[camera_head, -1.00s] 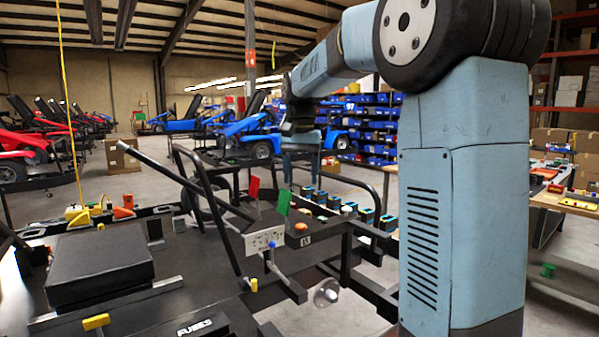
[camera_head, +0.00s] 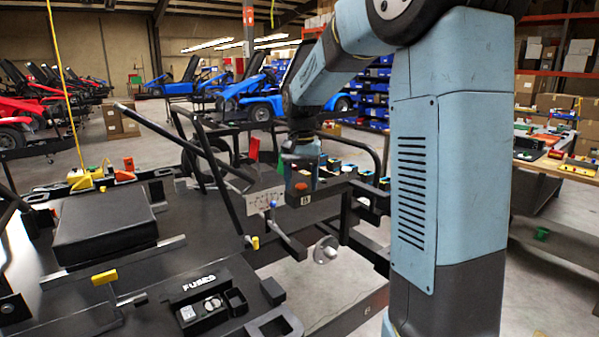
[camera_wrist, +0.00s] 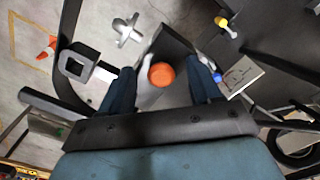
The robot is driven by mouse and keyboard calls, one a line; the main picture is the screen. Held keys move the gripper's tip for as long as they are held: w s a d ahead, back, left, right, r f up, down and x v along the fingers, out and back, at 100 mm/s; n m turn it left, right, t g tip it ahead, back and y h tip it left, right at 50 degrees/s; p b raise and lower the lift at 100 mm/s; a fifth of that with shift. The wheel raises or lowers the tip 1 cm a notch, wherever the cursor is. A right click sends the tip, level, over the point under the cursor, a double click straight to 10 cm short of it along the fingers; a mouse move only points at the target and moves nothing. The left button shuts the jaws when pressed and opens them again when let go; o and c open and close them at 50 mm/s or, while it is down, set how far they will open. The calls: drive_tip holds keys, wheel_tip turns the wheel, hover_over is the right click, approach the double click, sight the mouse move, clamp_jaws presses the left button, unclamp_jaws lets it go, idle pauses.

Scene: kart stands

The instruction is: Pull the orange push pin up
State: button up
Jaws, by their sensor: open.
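The orange push pin (camera_wrist: 161,74) has a round orange head and stands on a dark block in the wrist view. It lies between the two fingers of my gripper (camera_wrist: 162,84), with a gap visible on at least the right side. The fingers are open, one on each side of the pin. In the head view, my gripper (camera_head: 300,165) points down over the stand, and the orange pin head (camera_head: 301,186) shows at its lower end. The pin's shaft is hidden beneath its head in the wrist view.
A white shift plate (camera_head: 265,200) with a blue-knobbed lever stands left of the pin. A red flag (camera_head: 254,148) is close behind it. A metal handwheel (camera_head: 325,249) is below. A black fuses box (camera_head: 208,300) and black pad (camera_head: 105,232) lie nearer.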

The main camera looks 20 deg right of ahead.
sight(301, 185)
drive_tip(key=shift+f, duration=0.1)
drive_tip(key=shift+c, duration=0.2)
drive_tip(key=c, duration=1.1)
drive_tip(key=shift+o, duration=0.2)
drive_tip(key=shift+r, duration=0.6)
drive_tip(key=o, duration=1.1)
wheel_tip(301, 185, up, 14)
drive_tip(key=s+f+n+t, duration=0.1)
drive_tip(key=s+f+t, duration=0.1)
drive_tip(key=s, duration=0.7)
drive_tip(key=s+f+n+t, duration=0.1)
drive_tip(key=s+f+n, duration=0.1)
drive_tip(key=s+f, duration=0.3)
drive_tip(key=s+f+n+t, duration=0.2)
drive_tip(key=s+f, duration=0.1)
drive_tip(key=s, duration=1.1)
drive_tip(key=shift+a+f+t, duration=0.2)
drive_tip(key=shift+f+t, duration=0.1)
drive_tip(key=shift+f, duration=0.1)
